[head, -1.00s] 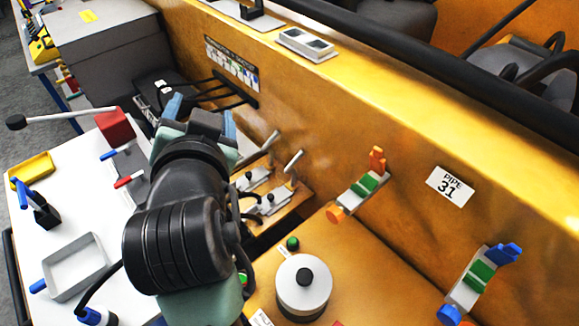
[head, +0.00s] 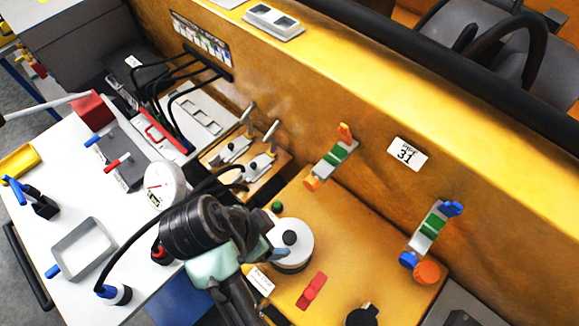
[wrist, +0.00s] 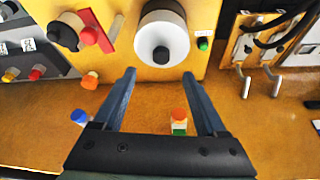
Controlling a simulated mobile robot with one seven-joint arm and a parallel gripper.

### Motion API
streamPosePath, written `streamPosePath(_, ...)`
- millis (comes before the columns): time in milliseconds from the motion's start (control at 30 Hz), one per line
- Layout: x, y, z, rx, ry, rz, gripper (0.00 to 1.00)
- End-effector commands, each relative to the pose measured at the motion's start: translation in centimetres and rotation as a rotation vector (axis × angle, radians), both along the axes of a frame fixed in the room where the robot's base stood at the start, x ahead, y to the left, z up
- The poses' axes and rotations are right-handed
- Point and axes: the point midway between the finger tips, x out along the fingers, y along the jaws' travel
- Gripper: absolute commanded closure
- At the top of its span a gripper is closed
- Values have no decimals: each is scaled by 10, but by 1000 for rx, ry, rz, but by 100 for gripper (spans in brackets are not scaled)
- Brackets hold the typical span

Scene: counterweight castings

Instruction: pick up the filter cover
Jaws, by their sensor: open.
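The filter cover appears to be the white round lid with a black knob (head: 296,258), on the yellow-orange housing right of my gripper in the head view. In the wrist view the white round cover (wrist: 162,22) is at top centre, its black knob facing the camera. My gripper (wrist: 159,74) is open, with two blue-grey fingers apart and nothing between them. The knob lies just beyond the fingertips in the wrist picture. In the head view my gripper (head: 273,246) overlaps the cover's left edge; I cannot tell whether it touches.
A green button (head: 277,206) sits just behind the cover. A red handle (head: 312,291) and a black knob (head: 362,316) are in front and to the right. Clamps with coloured ends (head: 332,159) stand along the yellow wall. A white table (head: 45,155) holds a gauge (head: 165,184) and tray.

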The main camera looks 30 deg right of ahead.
Motion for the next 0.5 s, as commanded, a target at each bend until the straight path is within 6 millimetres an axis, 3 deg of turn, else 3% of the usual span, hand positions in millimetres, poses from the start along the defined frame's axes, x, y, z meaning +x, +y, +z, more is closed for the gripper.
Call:
streamPosePath(33,1,-3,-12,0,-2,-2,26)
streamPosePath(500,3,-21,-43,0,5,0,26)
